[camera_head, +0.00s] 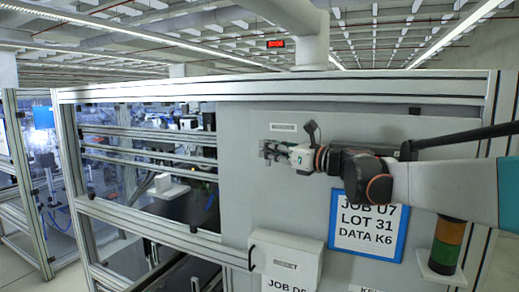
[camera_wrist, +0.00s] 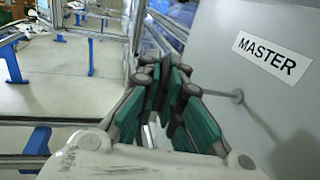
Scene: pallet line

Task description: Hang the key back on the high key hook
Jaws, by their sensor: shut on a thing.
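My gripper (camera_head: 272,151) is at the grey panel, just below a small label (camera_head: 283,127). In the wrist view my gripper (camera_wrist: 167,78) has its green fingers drawn close together. The key is hidden between or behind the fingers, and I cannot make out its shape. A thin metal hook (camera_wrist: 238,97) stands out from the panel below the MASTER label (camera_wrist: 272,58). It runs behind the right finger, so its tip is hidden. I cannot tell whether the key touches the hook.
A framed JOB U7 sign (camera_head: 368,228) and a stack light (camera_head: 447,246) are on the panel below my arm. A white box (camera_head: 287,262) juts out lower left. An aluminium-framed window (camera_head: 140,165) opens to the left.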

